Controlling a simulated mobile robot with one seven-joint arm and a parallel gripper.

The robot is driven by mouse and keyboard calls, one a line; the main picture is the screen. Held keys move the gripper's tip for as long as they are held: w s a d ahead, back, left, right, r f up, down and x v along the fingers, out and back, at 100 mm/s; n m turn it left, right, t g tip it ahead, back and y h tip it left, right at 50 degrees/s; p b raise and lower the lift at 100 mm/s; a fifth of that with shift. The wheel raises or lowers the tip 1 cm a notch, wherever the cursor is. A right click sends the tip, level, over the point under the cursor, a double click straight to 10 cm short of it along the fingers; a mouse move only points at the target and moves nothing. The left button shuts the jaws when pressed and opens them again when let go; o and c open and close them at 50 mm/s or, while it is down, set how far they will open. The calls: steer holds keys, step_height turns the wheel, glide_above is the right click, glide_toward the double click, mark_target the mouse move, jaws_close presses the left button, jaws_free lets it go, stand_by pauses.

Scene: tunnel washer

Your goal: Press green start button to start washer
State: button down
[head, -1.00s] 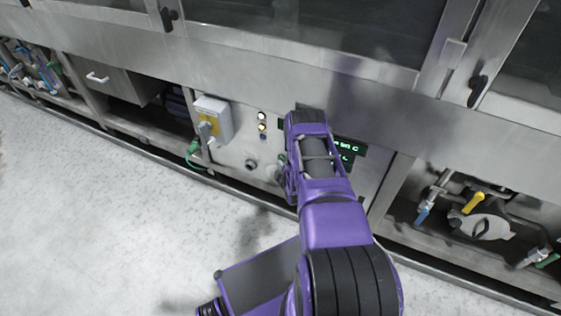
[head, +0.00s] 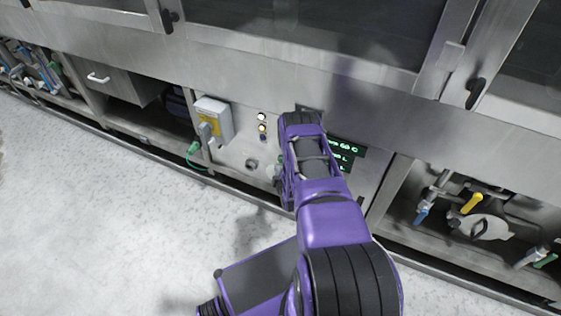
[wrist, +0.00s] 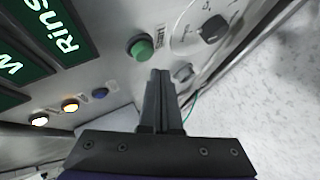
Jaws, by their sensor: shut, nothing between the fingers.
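The green start button (wrist: 141,46) is a round green knob on the washer's steel control panel, seen in the wrist view. My gripper (wrist: 160,74) is shut and empty. Its fingertips appear just below the green button in the wrist view; I cannot tell whether they touch it. In the head view my purple arm reaches to the panel (head: 235,153) and hides the button and the fingertips. The washer (head: 300,55) fills the back of the head view.
White, yellow and blue lamps or buttons (wrist: 70,105) sit left of my gripper. A rotary knob (wrist: 214,29) is at the right. Green-lit displays (head: 345,147) and a grey switch box with yellow plate (head: 214,118) flank my arm. Valves (head: 472,203) stand at the right.

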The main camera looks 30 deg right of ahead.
steer(key=shift+s+a+p, duration=0.3)
steer(key=shift+s+a, duration=0.35)
steer(key=shift+a, duration=0.2)
steer(key=shift+s+a+p, duration=0.25)
steer(key=shift+s+a, duration=0.4)
steer(key=shift+a, duration=0.15)
